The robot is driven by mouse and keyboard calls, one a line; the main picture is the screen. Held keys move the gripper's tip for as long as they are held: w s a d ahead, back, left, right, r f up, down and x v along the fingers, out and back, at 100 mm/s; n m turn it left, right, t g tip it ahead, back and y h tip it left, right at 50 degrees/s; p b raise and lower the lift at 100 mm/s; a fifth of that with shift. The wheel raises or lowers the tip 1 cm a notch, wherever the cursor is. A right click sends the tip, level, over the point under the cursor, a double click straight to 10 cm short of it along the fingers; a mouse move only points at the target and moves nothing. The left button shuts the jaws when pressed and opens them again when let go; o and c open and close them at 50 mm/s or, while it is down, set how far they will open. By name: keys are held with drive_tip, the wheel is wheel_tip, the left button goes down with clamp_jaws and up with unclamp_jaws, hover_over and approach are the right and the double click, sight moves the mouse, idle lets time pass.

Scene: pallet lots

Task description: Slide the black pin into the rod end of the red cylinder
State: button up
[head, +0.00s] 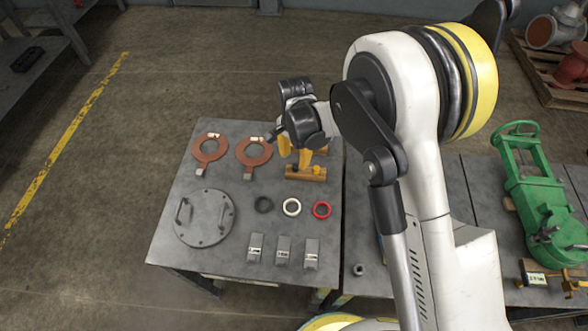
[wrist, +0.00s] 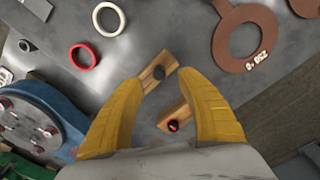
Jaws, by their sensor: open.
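My gripper (wrist: 160,79) is open, its two yellow fingers apart above the work table and holding nothing. In the head view the gripper (head: 294,155) hangs over the table's back right part. Between the fingers in the wrist view is a wooden block (wrist: 150,78) with a dark round piece (wrist: 158,72), which may be the black pin's end. Closer to the palm, another wooden piece (wrist: 170,112) carries a small black part with a red mark (wrist: 173,125). A wooden block (head: 306,174) also shows below the gripper in the head view. I cannot make out the red cylinder.
The grey table (head: 195,265) holds two copper-coloured spade plates (head: 211,157), a round cover (head: 205,218), three rings (head: 264,204) and three grey blocks (head: 283,252). A blue bolted part (wrist: 45,105) shows at left in the wrist view.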

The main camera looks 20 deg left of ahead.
sight(295, 166)
wheel_tip(295, 166, down, 5)
drive_tip(key=shift+w+d+f+b, duration=0.1)
drive_tip(key=shift+f+b, duration=0.05)
drive_tip(key=shift+b, duration=1.1)
clamp_jaws()
